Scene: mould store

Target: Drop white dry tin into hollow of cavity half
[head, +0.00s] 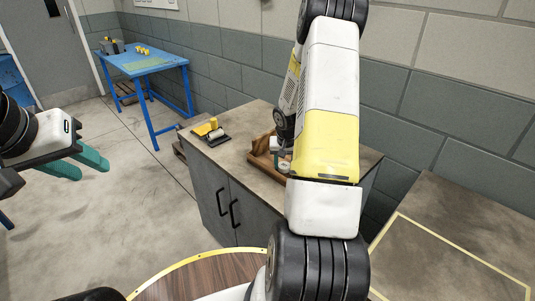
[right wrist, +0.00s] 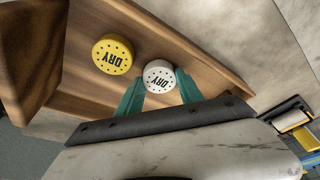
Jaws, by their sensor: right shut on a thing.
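The white dry tin (right wrist: 159,76) shows its round lid, marked DRY, in the right wrist view. My right gripper (right wrist: 160,84) is shut on it, with one teal finger on each side. The tin is at the wooden tray (right wrist: 205,62); I cannot tell whether it touches the tray floor. In the head view my right arm hides most of this gripper. My left gripper (head: 93,171) is open and empty, over the floor at the left. I cannot make out the cavity half in either view.
A blue table (head: 150,64) stands farther back. Open floor lies left.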

